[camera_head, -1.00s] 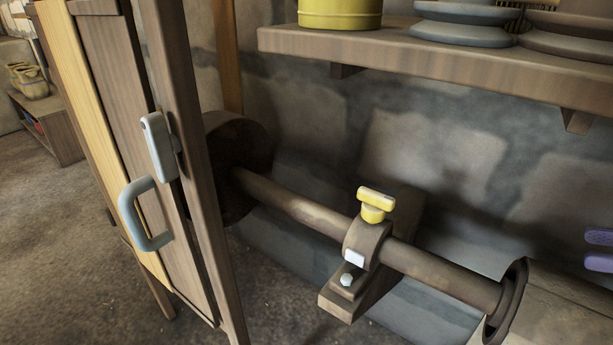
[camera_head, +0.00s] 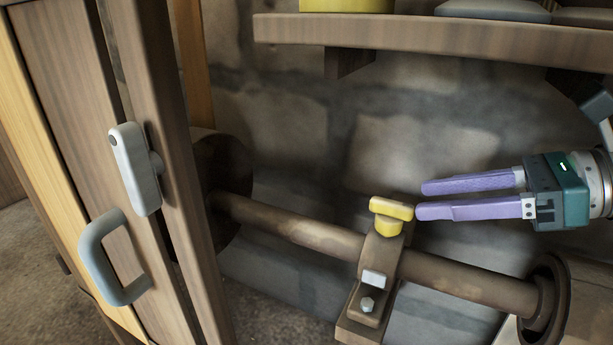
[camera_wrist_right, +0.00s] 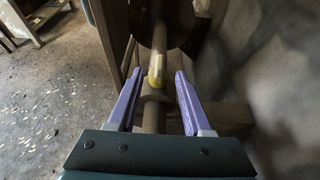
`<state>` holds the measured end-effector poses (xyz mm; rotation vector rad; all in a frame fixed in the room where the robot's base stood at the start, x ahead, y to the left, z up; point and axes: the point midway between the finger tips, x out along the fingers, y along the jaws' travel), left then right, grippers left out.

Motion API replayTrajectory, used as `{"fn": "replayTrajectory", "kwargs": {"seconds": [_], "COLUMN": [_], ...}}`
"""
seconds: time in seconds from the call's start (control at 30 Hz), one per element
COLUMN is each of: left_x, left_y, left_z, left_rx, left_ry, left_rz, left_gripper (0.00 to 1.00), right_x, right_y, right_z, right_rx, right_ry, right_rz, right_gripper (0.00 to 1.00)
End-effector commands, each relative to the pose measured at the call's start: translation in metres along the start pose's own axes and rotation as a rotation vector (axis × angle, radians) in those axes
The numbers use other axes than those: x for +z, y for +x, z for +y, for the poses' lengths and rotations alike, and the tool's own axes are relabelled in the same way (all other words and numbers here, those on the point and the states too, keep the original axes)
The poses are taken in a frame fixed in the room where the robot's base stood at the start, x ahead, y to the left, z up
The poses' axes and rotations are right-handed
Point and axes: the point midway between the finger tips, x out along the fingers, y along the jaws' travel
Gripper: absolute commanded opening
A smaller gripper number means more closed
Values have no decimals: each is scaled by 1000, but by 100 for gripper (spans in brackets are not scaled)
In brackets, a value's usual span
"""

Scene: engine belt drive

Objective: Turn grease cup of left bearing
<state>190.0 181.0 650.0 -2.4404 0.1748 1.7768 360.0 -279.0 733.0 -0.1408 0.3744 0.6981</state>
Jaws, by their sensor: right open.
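The yellow grease cup (camera_head: 391,212) with its flat T-shaped handle stands on top of the brown bearing (camera_head: 379,255) that carries the shaft (camera_head: 300,231). My right gripper (camera_head: 420,200) comes in from the right with two purple fingers, open, the tips just right of the cup's handle. In the right wrist view, the grease cup (camera_wrist_right: 156,72) lies ahead in the middle, between the lines of the open fingers (camera_wrist_right: 158,75). The gap between fingertips and cup is small, and contact cannot be told. My left gripper is not in view.
A wooden shelf (camera_head: 440,36) runs above my right gripper. A wooden panel with a grey handle (camera_head: 106,262) and a grey latch (camera_head: 134,168) stands at the left. A dark wheel (camera_head: 222,185) and a flanged drum (camera_head: 551,298) sit along the shaft. A stone wall is behind.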

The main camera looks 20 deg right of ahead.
Motion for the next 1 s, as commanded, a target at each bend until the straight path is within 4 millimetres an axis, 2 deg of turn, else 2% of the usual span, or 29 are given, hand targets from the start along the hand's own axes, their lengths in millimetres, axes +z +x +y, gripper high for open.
{"fn": "replayTrajectory", "kwargs": {"seconds": [0.1,0.3,0.73,0.77,1.0], "left_x": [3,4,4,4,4], "left_y": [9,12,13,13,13], "left_z": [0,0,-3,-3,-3], "left_rx": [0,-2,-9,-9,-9], "left_ry": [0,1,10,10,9], "left_rz": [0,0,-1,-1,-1], "left_gripper": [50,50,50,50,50], "right_x": [-2,-2,-2,-2,-2], "right_y": [19,38,46,46,46], "right_z": [-1,-1,0,0,0], "right_rx": [-1,-2,0,0,0], "right_ry": [0,1,2,2,2], "right_rz": [-4,-1,1,1,1], "right_gripper": [50,50,50,49,22]}}
